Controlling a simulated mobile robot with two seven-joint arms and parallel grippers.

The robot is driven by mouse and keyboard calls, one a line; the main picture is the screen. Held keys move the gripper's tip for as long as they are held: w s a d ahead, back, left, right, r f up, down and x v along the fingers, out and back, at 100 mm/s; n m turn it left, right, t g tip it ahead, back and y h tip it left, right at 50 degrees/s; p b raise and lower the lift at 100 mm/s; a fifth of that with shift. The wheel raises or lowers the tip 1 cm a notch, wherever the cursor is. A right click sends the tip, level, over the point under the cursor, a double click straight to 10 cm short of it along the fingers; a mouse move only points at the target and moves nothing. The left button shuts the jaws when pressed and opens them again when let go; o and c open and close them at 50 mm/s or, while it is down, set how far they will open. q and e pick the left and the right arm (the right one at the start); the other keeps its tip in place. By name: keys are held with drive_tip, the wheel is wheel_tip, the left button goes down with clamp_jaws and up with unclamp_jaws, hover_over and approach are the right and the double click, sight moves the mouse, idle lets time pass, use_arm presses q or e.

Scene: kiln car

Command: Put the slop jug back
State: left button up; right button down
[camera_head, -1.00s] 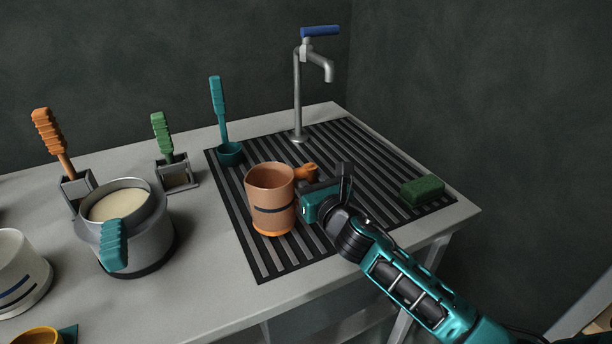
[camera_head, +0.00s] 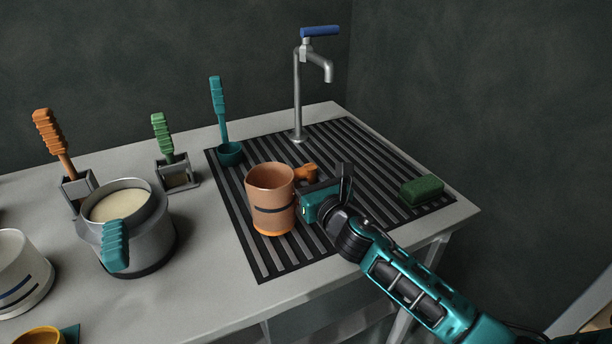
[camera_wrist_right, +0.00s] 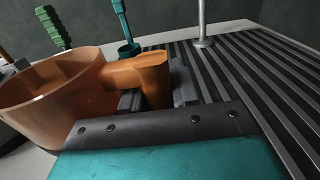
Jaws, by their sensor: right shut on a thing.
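The slop jug (camera_head: 271,205) is a salmon-coloured jug with a dark stripe, an orange base and an orange handle (camera_head: 306,172). It stands upright on, or just over, the slatted drain grid (camera_head: 262,262); I cannot tell if it touches. My right gripper (camera_head: 316,190) is shut on the handle from the right side. In the right wrist view the handle (camera_wrist_right: 150,75) sits between the fingers, and the jug (camera_wrist_right: 55,98) is at the left, its inside looking empty. My left gripper is not in view.
A tap (camera_head: 298,95) stands behind the grid. A green sponge (camera_head: 422,190) lies at its right, a teal ladle (camera_head: 229,150) at its back left corner. A grey pot (camera_head: 150,235) with cream liquid and a white pot (camera_head: 20,275) stand left. Bare counter lies between grid and grey pot.

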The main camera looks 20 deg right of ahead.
drive_tip(key=shift+f+b, duration=0.6)
drive_tip(key=shift+f, duration=0.05)
idle(0.7)
drive_tip(key=c, duration=0.8)
unclamp_jaws()
drive_tip(key=shift+s+p, duration=0.3)
drive_tip(key=shift+s, duration=1.05)
drive_tip(key=shift+s+d, duration=0.15)
drive_tip(key=shift+s, duration=2.5)
drive_tip(key=shift+s, duration=0.15)
